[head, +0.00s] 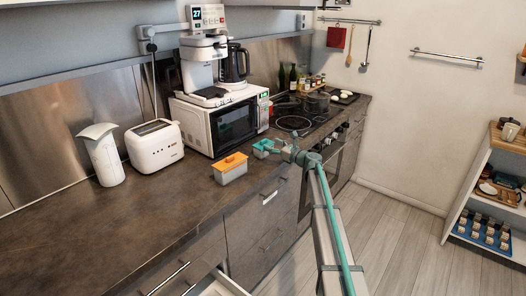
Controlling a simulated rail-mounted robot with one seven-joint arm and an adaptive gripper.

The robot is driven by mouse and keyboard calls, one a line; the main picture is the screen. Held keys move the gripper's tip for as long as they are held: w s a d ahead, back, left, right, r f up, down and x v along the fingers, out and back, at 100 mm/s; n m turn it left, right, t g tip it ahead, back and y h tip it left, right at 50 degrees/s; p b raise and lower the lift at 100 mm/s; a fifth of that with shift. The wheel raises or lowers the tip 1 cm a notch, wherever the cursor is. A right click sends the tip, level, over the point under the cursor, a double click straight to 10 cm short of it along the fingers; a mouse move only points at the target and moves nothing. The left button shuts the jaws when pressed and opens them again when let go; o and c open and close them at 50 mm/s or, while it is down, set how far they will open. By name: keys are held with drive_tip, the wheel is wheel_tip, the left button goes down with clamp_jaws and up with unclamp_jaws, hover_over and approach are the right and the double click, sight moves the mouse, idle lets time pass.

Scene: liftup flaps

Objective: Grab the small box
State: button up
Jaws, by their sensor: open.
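Two lidded boxes stand on the dark counter in front of the microwave. The smaller one, a box with a teal lid (262,149), is near the counter's front edge. A larger grey box with an orange lid (231,170) stands to its left and nearer. My gripper (279,148) is open, just right of the teal-lidded box. At this size I cannot tell whether the fingers touch it. The arm comes in from the lower right.
A white microwave (222,122) with a coffee machine on top stands behind the boxes. A toaster (155,145) and white container (102,156) are to the left. A drawer (215,286) is open below. The near counter is clear.

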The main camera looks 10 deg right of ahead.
sight(265, 141)
drive_tip(key=p+x, duration=0.2)
drive_tip(key=x, duration=0.4)
drive_tip(key=shift+w, duration=0.3)
clamp_jaws()
